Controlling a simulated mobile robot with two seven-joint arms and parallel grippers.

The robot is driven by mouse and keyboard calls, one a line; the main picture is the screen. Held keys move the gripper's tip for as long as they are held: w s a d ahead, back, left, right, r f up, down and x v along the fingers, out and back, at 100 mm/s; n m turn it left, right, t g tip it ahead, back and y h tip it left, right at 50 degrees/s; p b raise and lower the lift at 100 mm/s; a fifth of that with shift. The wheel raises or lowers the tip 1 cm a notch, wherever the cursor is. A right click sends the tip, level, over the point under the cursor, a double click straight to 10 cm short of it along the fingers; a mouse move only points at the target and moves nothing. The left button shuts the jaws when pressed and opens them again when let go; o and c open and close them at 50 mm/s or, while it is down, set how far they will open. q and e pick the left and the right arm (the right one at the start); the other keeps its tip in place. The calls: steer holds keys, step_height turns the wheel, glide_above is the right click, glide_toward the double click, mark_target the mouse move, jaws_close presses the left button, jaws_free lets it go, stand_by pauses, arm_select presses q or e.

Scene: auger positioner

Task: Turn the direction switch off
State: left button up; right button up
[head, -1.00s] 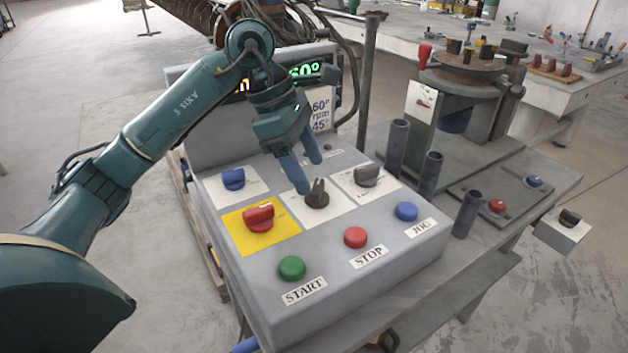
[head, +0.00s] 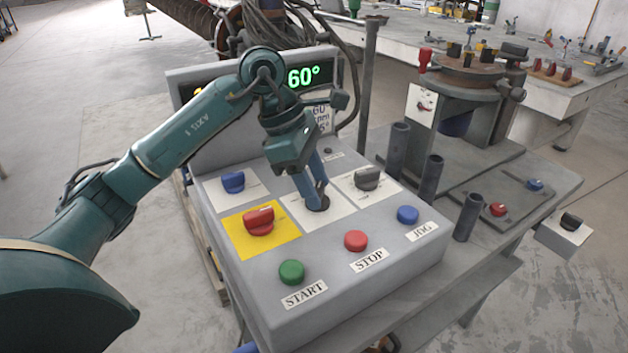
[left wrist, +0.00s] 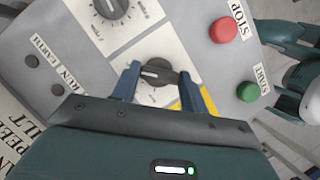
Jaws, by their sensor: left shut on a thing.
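A dark rotary switch (head: 318,204) sits on the middle white plate of the grey control box (head: 300,270). Its label is too small to read, so I cannot tell from lettering whether it is the direction switch. My left gripper (head: 317,206) points down at it, and the fingers cover most of the knob in the head view. In the left wrist view the same knob (left wrist: 158,72) lies between the fingertips (left wrist: 157,74), one at each end of its handle. The left gripper is shut on it. My right gripper is not seen.
Close by are a blue knob (head: 233,181), a red knob (head: 258,220) on a yellow plate and a grey knob (head: 367,178). Along the front are green START (head: 292,271), red STOP (head: 356,240) and blue JOG (head: 407,214) buttons. A lit display (head: 303,76) reads 60°.

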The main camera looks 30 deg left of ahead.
arm_select(q)
steer(key=shift+c, duration=1.1)
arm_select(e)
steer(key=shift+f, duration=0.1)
arm_select(q)
steer(key=shift+n+t, duration=0.3)
steer(key=shift+n, duration=0.7)
steer(key=n+t, duration=0.1)
steer(key=n, duration=0.2)
steer(key=n+t+y+b, duration=0.1)
steer(key=n, duration=0.1)
steer(key=shift+s+d+n, duration=0.15)
steer(key=shift+n, duration=0.25)
steer(key=shift+n+y, duration=0.4)
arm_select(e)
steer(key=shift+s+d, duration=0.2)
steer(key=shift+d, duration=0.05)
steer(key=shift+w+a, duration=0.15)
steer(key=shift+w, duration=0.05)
arm_select(q)
steer(key=o, duration=1)
